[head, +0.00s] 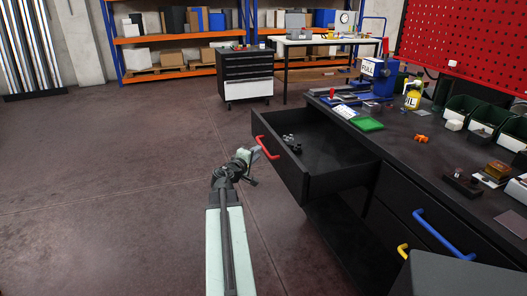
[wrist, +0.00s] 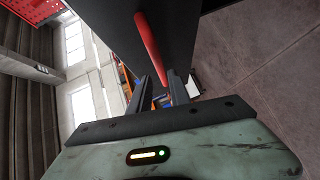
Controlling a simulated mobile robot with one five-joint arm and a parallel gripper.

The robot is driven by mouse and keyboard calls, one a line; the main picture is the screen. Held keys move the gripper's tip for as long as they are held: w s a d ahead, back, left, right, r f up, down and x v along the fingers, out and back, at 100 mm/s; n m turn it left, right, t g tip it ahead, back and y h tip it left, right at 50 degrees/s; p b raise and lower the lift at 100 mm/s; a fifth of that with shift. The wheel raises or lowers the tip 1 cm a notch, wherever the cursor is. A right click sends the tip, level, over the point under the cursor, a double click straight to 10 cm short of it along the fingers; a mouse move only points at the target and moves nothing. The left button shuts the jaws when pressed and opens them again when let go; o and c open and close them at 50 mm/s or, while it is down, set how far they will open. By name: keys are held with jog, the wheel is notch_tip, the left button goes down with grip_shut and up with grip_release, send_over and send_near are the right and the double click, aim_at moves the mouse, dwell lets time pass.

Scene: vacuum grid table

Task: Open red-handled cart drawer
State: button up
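The red-handled drawer (head: 322,150) is dark and stands well out from the black bench, its inside showing from above. Its red handle (head: 267,147) is on the front panel, which faces left. Several small dark parts (head: 292,144) lie inside near the front. My gripper (head: 254,154) is at the handle, just outside the front panel. In the wrist view, the red handle (wrist: 148,42) runs down between the two close-set dark fingers (wrist: 168,84), which look shut on it. The exact contact is partly hidden.
The bench top (head: 400,150) carries a green tray (head: 368,125), a yellow bottle (head: 412,97) and dark green bins. Below are a blue handle (head: 440,236) and a yellow handle (head: 402,250). The floor (head: 110,190) to the left is clear. A dark drawer cabinet (head: 246,66) stands behind.

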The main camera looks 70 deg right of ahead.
aim_at(263, 146)
jog(key=d, duration=0.4)
jog(key=d+f+b, duration=0.1)
jog(key=d, duration=0.2)
jog(key=shift+s, duration=0.3)
jog(key=shift+c, duration=0.3)
grip_shut()
jog(key=shift+a, duration=0.1)
dwell(0.5)
